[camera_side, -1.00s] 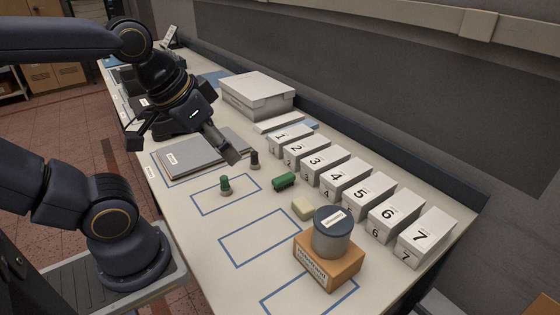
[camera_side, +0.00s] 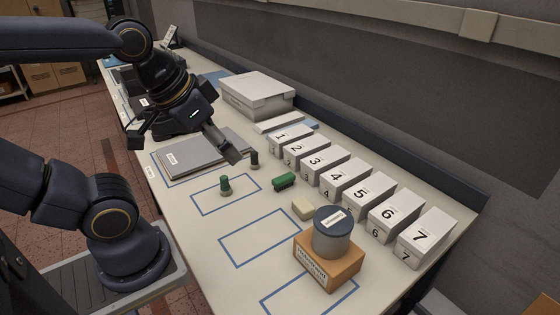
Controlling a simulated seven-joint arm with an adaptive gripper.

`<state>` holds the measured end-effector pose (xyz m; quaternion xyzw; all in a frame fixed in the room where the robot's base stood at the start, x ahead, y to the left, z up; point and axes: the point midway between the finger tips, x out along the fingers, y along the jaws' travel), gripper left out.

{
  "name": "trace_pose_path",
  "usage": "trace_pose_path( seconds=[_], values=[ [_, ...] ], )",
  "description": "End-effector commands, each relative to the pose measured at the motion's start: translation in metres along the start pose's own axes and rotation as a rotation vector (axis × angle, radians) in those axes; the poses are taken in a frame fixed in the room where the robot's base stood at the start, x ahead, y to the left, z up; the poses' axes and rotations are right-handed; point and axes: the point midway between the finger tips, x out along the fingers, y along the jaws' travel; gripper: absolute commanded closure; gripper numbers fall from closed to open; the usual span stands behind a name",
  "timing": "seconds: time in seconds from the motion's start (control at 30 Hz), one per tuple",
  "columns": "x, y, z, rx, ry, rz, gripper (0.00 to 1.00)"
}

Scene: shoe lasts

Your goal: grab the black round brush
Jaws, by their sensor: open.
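A small dark upright piece with a round shape, which looks like the black round brush (camera_side: 254,160), stands on the table just right of the grey folder. My gripper (camera_side: 230,151) is open, with its grey fingers reaching down and right close to the brush's left side. They look apart from it, but the exact gap and height cannot be told from this view. Nothing shows between the fingers.
A green round brush (camera_side: 225,185) stands nearer the front, and a green block-shaped brush (camera_side: 284,182) lies right. A grey folder (camera_side: 185,155) lies under my gripper. Numbered white boxes (camera_side: 345,174) line the back. A dark tin (camera_side: 332,238) sits on an orange box (camera_side: 325,268).

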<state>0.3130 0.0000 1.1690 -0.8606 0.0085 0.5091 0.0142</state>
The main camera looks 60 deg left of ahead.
Motion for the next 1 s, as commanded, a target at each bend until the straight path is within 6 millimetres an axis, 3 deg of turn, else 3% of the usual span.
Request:
trace_pose_path(
  seconds=[0.07, 0.1, 0.27, 0.37, 0.5, 0.63, 0.73, 0.9, 1.0],
  values=[
    [-0.008, 0.002, -0.022, 0.079, 0.077, -0.003, 0.41],
    [-0.010, 0.004, -0.042, 0.143, 0.113, -0.013, 0.41],
    [0.011, -0.017, -0.102, 0.231, 0.120, -0.089, 0.41],
    [0.039, -0.047, -0.134, 0.242, 0.093, -0.128, 0.41],
    [0.095, -0.115, -0.157, 0.184, 0.032, -0.149, 0.41],
    [0.147, -0.187, -0.145, 0.055, -0.020, -0.131, 0.41],
    [0.175, -0.232, -0.118, -0.072, -0.059, -0.107, 0.41],
    [0.195, -0.269, -0.074, -0.209, -0.108, -0.083, 0.41],
    [0.200, -0.275, -0.068, -0.227, -0.111, -0.088, 0.41]
  ],
)
